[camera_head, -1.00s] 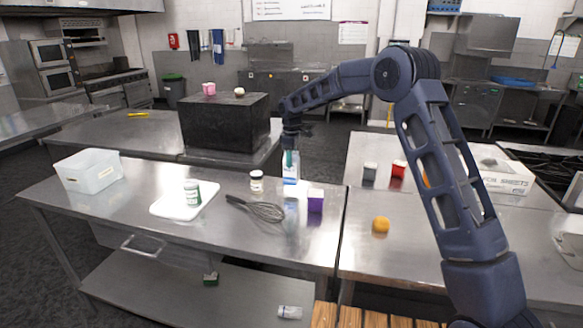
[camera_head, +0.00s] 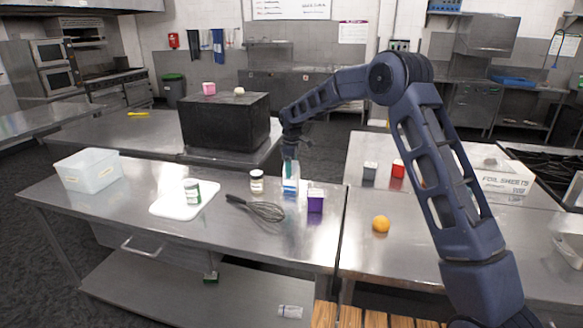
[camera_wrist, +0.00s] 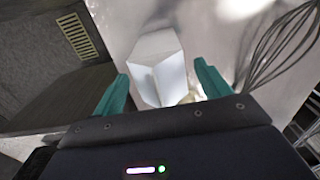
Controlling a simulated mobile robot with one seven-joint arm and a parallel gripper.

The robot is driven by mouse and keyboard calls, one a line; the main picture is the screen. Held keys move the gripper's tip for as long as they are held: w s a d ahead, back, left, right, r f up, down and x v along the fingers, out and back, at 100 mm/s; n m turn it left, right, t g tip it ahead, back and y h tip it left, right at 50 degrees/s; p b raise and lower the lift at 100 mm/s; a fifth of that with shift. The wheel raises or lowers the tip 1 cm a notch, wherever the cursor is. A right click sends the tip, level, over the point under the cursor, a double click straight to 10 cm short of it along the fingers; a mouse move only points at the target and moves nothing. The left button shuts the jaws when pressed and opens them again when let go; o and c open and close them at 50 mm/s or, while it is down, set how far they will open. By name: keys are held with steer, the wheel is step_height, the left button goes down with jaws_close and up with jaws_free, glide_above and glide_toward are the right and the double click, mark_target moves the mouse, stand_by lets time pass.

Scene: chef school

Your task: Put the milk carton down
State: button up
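The milk carton (camera_head: 291,185) is a small white and blue carton. It appears to stand upright on the steel counter (camera_head: 135,220), near its back right edge. My gripper (camera_head: 290,164) is right above it, with the teal fingers around its upper part. In the wrist view, the carton's pale, folded top (camera_wrist: 158,72) lies between the fingers of my gripper (camera_wrist: 162,76). The fingers are spread wider than the carton, with a gap showing at its right side, so they look open.
A purple box (camera_head: 315,203) stands close at the carton's right. A white board (camera_head: 170,207) holds a green-labelled jar (camera_head: 192,193). A black box (camera_head: 225,125) stands behind.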

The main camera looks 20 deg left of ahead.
step_height(320, 180, up, 12)
steer(key=shift+r, duration=0.1)
steer(key=shift+d+r, duration=0.15)
steer(key=shift+r, duration=0.05)
steer(key=s+d+r+m+t, duration=0.1)
steer(key=s+d+r+m, duration=0.3)
steer(key=d, duration=0.7)
steer(key=s+d+r+m, duration=0.1)
steer(key=s+d+r, duration=0.3)
steer(key=d, duration=0.6)
steer(key=s+d+r+m+t, duration=0.1)
steer(key=s+d+r+m, duration=0.15)
steer(key=d+r, duration=0.6)
steer(key=s+d+f+m+t, duration=0.1)
steer(key=s+d+f+m, duration=0.15)
steer(key=s+d, duration=0.45)
steer(key=s+d+f+m, duration=0.1)
steer(key=s+d+m, duration=0.2)
steer(key=s+d, duration=0.5)
steer(key=s+d+f+m+t, duration=0.1)
steer(key=s+d+f+m, duration=0.4)
steer(key=s+d, duration=0.5)
steer(key=shift+s+f+t, duration=0.3)
steer(key=shift+s+f, duration=0.5)
steer(key=shift+f, duration=0.2)
